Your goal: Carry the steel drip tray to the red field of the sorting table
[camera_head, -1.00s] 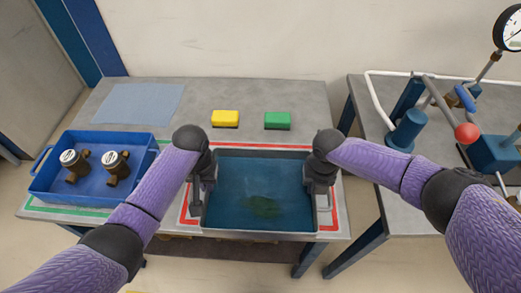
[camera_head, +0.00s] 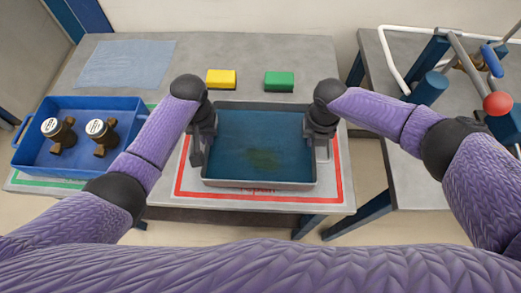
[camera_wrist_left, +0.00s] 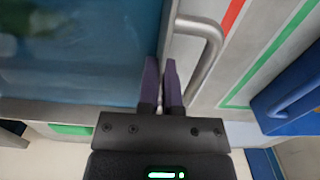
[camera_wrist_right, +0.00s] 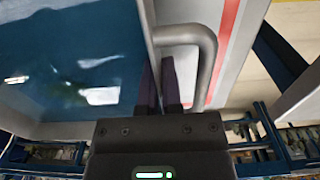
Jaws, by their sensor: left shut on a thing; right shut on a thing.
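The steel drip tray (camera_head: 301,184) is a grey rectangular pan holding dark blue liquid with a greenish patch. It is over the red field (camera_head: 231,196) of the sorting table (camera_head: 300,50), its front edge just behind the front red line. I cannot tell whether it rests on the table. My left gripper (camera_head: 200,150) is shut on its left side and my right gripper (camera_head: 320,148) on its right side. The left wrist view shows the fingers (camera_wrist_left: 163,85) at a steel loop handle (camera_wrist_left: 213,45); the right wrist view shows a matching handle (camera_wrist_right: 207,50).
A blue crate (camera_head: 85,103) with two brass meters stands left on the green field (camera_head: 40,183). A yellow sponge (camera_head: 221,79) and a green sponge (camera_head: 279,82) lie behind the tray. A blue cloth (camera_head: 125,65) lies back left. A bench with pipes (camera_head: 430,88) stands right.

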